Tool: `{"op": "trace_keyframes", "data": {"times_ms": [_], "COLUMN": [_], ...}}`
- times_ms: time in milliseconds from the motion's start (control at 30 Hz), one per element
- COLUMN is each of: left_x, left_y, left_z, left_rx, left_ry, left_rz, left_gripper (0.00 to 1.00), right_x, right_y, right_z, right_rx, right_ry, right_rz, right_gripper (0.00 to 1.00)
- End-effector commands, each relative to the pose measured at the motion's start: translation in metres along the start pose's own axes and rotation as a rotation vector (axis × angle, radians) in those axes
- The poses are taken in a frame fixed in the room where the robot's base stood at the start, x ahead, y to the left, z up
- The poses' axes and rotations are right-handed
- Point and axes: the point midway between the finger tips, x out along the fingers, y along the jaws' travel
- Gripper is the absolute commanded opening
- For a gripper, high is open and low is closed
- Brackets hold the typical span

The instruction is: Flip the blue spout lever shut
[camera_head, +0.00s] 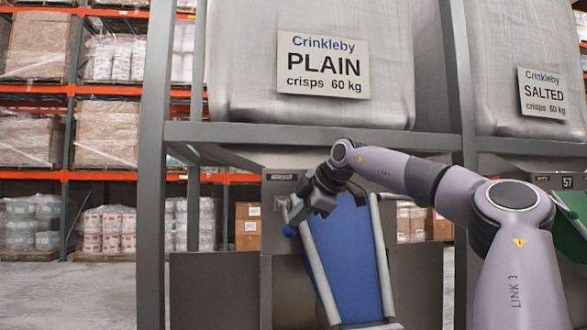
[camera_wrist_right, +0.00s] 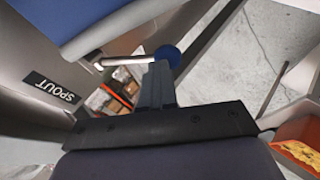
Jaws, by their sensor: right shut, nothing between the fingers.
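The blue spout lever has a round blue knob (camera_head: 289,230) at the left edge of the blue chute in the head view. In the right wrist view, the blue knob (camera_wrist_right: 168,56) sits on the end of a pale metal rod that runs left toward the panel with the SPOUT label (camera_wrist_right: 52,88). My right gripper (camera_head: 295,220) is shut and empty, close to the knob. In the right wrist view, its fingertips (camera_wrist_right: 158,70) overlap the knob's lower edge; I cannot tell whether they touch. My arm hides part of the lever in the head view. My left gripper is not in view.
The blue chute (camera_head: 345,255) with pale side rails slopes down beside the gripper. A grey frame post (camera_head: 153,200) stands to the left, and a crossbeam (camera_head: 240,133) runs above. An orange container (camera_wrist_right: 300,148) holding crisps shows at the wrist view's lower right.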

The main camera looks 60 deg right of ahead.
Motion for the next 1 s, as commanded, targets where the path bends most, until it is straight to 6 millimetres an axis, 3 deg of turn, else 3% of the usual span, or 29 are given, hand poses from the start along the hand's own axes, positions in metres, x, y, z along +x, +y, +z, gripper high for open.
{"op": "trace_keyframes", "data": {"times_ms": [167, 400, 600, 1000], "left_x": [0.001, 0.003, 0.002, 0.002], "left_y": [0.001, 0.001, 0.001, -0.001], "left_z": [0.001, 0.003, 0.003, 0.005], "left_rx": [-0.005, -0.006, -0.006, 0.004], "left_ry": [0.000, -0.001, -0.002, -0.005], "left_rz": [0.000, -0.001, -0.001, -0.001], "left_gripper": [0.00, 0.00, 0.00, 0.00], "right_x": [-0.008, -0.048, -0.070, -0.073], "right_y": [-0.001, 0.000, 0.000, 0.000], "right_z": [0.001, 0.000, 0.000, -0.001], "right_rx": [0.000, 0.000, 0.000, 0.000], "right_ry": [-0.002, -0.002, -0.001, 0.000], "right_rz": [-0.003, 0.003, 0.001, 0.001], "right_gripper": [0.00, 0.00, 0.00, 0.00]}}
